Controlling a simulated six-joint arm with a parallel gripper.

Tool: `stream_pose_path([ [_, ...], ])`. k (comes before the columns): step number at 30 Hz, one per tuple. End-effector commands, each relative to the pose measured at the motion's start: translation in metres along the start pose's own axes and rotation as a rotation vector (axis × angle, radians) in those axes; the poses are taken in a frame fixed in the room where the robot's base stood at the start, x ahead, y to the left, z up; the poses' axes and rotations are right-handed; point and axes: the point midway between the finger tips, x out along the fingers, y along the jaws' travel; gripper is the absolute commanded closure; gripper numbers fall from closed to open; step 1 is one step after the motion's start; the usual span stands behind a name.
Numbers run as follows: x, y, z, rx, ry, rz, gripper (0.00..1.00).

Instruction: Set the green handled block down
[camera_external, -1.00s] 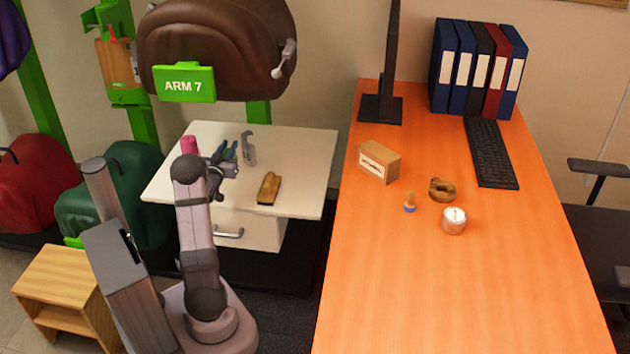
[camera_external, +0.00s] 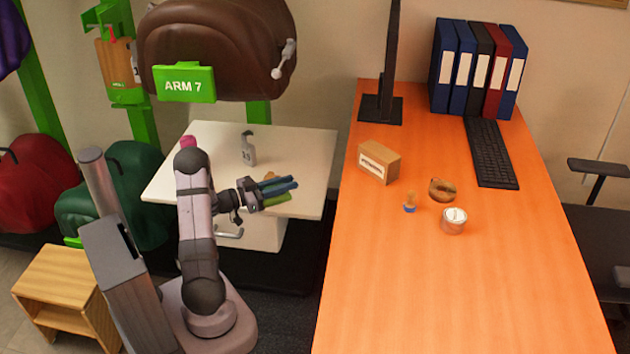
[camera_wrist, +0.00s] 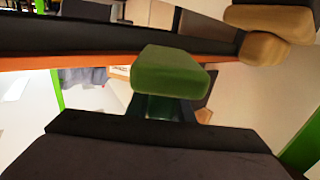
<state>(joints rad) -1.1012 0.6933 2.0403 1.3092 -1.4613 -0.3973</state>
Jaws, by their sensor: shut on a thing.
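My gripper (camera_external: 262,192) is shut on the green handled block (camera_external: 277,200). In the external view it holds the block to the right of my arm, in front of the white cabinet top (camera_external: 305,160) as seen from this camera. In the wrist view the block's rounded green end (camera_wrist: 170,75) shows just beyond the dark gripper body. Its handle is mostly hidden. I see no surface touching the block, and its height above the cabinet is hard to tell.
A wooden-looking piece on the cabinet is mostly hidden behind my gripper. A grey bottle-like thing (camera_external: 248,150) and a pink one (camera_external: 188,142) stand on the cabinet. The orange desk (camera_external: 440,300) at right holds a cardboard box (camera_external: 379,162), a jar (camera_external: 453,221) and small items; its front is clear.

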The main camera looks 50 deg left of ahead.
Motion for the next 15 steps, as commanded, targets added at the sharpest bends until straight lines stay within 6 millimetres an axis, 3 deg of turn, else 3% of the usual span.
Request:
stream_pose_path([
  [1,0.003,0.023,-0.009,-0.007,-0.001,0.075,1.0],
  [6,0.004,0.087,-0.01,-0.005,-0.001,0.27,1.0],
  [15,-0.002,0.167,-0.03,-0.002,-0.001,0.485,1.0],
])
